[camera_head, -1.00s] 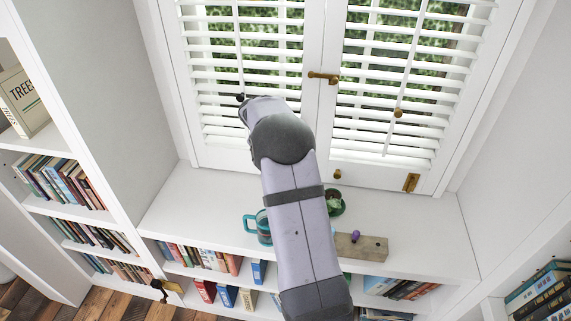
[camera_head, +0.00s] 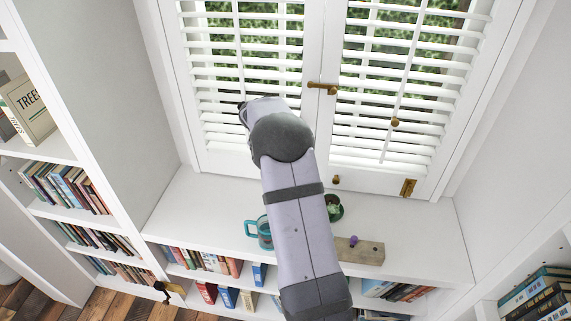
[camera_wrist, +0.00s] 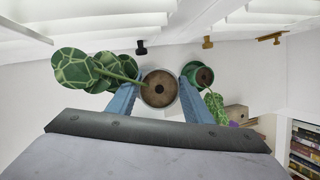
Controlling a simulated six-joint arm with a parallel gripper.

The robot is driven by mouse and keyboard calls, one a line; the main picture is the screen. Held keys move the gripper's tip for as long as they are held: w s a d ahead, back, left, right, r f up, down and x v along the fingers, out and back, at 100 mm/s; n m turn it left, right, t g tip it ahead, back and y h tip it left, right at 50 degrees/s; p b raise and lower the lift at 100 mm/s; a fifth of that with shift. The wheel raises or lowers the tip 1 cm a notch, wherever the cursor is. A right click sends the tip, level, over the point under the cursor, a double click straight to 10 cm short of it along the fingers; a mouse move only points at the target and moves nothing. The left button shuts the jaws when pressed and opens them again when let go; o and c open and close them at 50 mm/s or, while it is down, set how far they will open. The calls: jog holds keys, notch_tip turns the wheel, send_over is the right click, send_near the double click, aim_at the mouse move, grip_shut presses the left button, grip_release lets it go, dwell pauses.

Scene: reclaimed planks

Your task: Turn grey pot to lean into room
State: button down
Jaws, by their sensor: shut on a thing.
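In the wrist view the grey pot (camera_wrist: 159,89), round and filled with brown soil, is between the two blue fingers of my gripper (camera_wrist: 158,84). My gripper is shut on it. Its plant (camera_wrist: 85,70), with large patterned green leaves, leans from the pot to the left in that view. In the head view my arm hides my gripper and the grey pot.
A green pot (camera_wrist: 203,76) with a smaller trailing plant stands close right of the held pot; it also shows in the head view (camera_head: 335,211). A teal mug (camera_head: 264,232) and a wooden block (camera_head: 362,254) share the white ledge (camera_head: 420,225). Shuttered windows rise behind.

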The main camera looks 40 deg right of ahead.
jog(key=shift+s+d+r+p, duration=0.2)
jog(key=shift+r+p, duration=0.1)
jog(key=shift+p, duration=0.15)
jog(key=shift+s+d+p, duration=0.2)
jog(key=shift+s+p, duration=0.1)
jog(key=shift+p, duration=0.1)
jog(key=shift+n+t, duration=0.5)
jog(key=shift+n, duration=0.3)
jog(key=s+f+p, duration=0.1)
jog(key=f, duration=0.2)
jog(key=s+f+p, duration=0.1)
jog(key=s+f, duration=0.1)
jog(key=f, duration=0.1)
jog(key=s+f+p, duration=0.1)
jog(key=f, duration=0.3)
jog(key=shift+s, duration=0.25)
jog(key=w, duration=0.1)
jog(key=w+n, duration=0.1)
jog(key=w, duration=0.1)
jog(key=w+n+t+y, duration=0.1)
jog(key=w, duration=0.1)
jog(key=shift+a+r, duration=0.15)
jog(key=shift+a, duration=0.2)
jog(key=shift+f, duration=0.2)
